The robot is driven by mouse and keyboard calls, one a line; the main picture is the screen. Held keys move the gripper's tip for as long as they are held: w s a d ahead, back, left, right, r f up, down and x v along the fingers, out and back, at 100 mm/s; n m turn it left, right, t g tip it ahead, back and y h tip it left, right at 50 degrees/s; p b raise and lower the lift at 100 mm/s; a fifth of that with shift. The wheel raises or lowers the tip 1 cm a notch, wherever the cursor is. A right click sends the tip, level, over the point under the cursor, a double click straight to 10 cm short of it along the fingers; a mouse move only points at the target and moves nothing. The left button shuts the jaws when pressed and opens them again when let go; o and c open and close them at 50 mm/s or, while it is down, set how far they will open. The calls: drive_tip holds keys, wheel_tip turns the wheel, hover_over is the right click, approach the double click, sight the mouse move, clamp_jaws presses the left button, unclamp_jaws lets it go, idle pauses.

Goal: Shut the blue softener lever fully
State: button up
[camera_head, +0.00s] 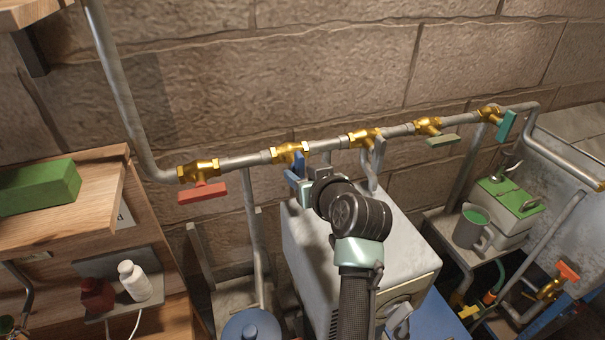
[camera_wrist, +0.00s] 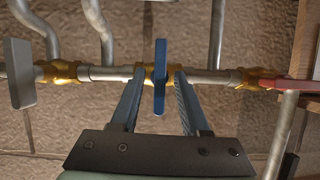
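The blue lever (camera_head: 294,172) is on a brass valve (camera_head: 289,152) in the wall pipe, second from the left, partly hidden by my gripper in the head view. In the wrist view the blue lever (camera_wrist: 160,78) stands upright in the picture, across the line of the pipe (camera_wrist: 110,73). My gripper (camera_wrist: 159,82) is open, with one finger on each side of the lever. Narrow gaps show between the lever and both fingers. My gripper (camera_head: 304,188) also shows in the head view at the lever, its fingers mostly hidden.
Neighbouring valves carry a red lever (camera_head: 203,192) to the left, then grey (camera_head: 379,156), olive (camera_head: 443,141) and teal (camera_head: 507,125) levers to the right. A pale boxy machine (camera_head: 312,246) stands below my arm. A wooden shelf unit (camera_head: 100,232) is at left.

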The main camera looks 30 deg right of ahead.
drive_tip(key=shift+s, duration=0.1)
drive_tip(key=b+v, duration=0.4)
drive_tip(key=v, duration=0.8)
drive_tip(key=shift+s+a+r, duration=0.15)
drive_tip(key=shift+s+r, duration=0.05)
drive_tip(key=shift+s, duration=0.15)
